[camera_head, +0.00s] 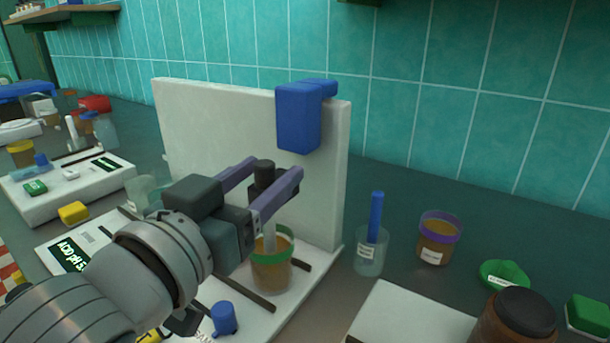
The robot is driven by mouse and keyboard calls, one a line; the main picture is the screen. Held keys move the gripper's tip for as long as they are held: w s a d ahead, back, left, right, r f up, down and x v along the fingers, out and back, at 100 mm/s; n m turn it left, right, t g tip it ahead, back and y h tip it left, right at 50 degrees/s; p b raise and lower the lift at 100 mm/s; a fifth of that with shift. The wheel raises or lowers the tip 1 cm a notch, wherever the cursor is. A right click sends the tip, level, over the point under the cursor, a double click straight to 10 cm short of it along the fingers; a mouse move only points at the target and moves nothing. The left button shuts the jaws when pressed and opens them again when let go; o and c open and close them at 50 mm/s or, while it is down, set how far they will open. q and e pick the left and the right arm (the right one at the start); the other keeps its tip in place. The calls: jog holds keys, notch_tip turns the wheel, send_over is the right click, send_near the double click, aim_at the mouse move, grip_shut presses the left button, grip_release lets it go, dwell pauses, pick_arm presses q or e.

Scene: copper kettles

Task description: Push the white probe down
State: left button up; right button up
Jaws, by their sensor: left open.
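The white probe (270,240) stands upright with a dark cap (264,168) on top. Its lower end is in or just over a green-rimmed cup (272,272) of amber liquid; the exact depth is hard to tell. My left gripper (273,172) is open, with its two purple fingers on either side of the dark cap. I cannot tell whether the fingers touch it. The gripper body hides part of the probe. My right gripper is not in view.
A white upright panel (215,130) with a blue block (300,118) on its top edge stands behind the probe. To the right are a clear beaker (370,255) with a blue stick and a purple-rimmed cup (438,240). A small blue cap (224,318) lies in front.

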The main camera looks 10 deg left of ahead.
pick_arm(q)
jog(key=s+a, duration=0.1)
jog(key=s, duration=0.8)
jog(key=shift+s+a, duration=0.15)
jog(key=shift+a, duration=0.25)
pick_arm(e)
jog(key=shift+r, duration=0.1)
